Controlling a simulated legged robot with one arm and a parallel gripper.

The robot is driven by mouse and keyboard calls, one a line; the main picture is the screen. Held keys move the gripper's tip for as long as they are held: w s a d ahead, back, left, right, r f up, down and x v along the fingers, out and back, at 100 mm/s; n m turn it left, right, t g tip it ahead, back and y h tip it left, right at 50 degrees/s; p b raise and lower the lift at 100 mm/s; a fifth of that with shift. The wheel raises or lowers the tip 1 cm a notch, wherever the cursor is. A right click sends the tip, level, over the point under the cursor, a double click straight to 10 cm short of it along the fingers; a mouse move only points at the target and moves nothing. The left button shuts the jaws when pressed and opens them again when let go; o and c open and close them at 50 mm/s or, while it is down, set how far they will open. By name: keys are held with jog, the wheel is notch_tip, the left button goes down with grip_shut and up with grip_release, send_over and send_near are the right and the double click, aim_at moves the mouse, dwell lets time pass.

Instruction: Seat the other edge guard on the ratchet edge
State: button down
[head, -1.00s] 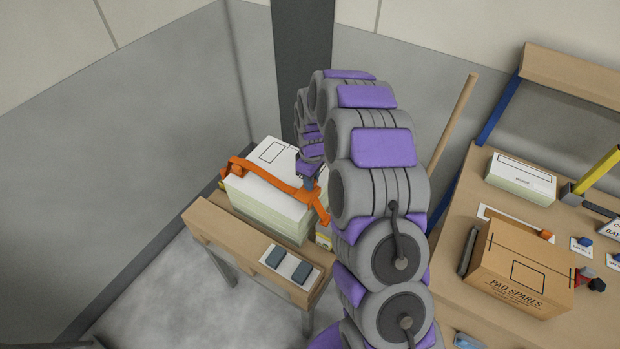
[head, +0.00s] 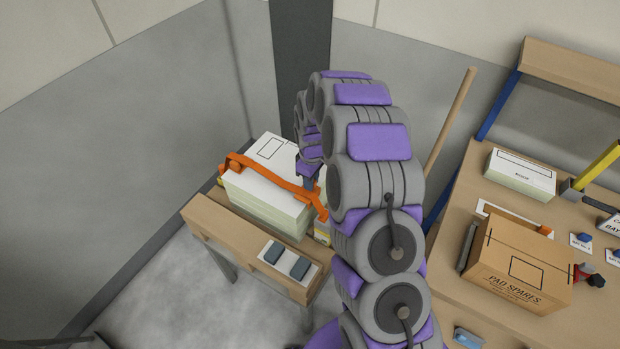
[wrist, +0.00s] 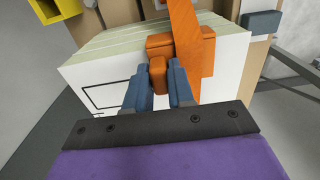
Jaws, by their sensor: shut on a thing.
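A stack of pale panels with a white top (head: 262,180) stands on a wooden trolley (head: 215,232). An orange strap (head: 268,177) crosses its top; the strap also shows in the wrist view (wrist: 185,18). An orange ratchet-like piece (head: 236,163) sits at the left end. My gripper (head: 310,184) is at the stack's right edge, partly hidden by my arm. In the wrist view, my gripper's blue fingers (wrist: 158,82) are shut on the tab of an orange edge guard (wrist: 172,43). The guard is at the panel edge, against the strap; full contact cannot be told.
Two dark pads (head: 285,260) lie on a white card at the trolley's front. A workbench at right holds a PAD SPARES box (head: 515,270) and a white pack (head: 520,174). A wooden pole (head: 450,125) leans behind my arm. Open floor lies left of the trolley.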

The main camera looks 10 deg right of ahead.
jog(key=shift+a+f, duration=0.15)
jog(key=shift+f, duration=0.6)
jog(key=c, duration=0.9)
grip_release()
jog(key=shift+r+p, duration=1.05)
jog(key=shift+r, duration=2.9)
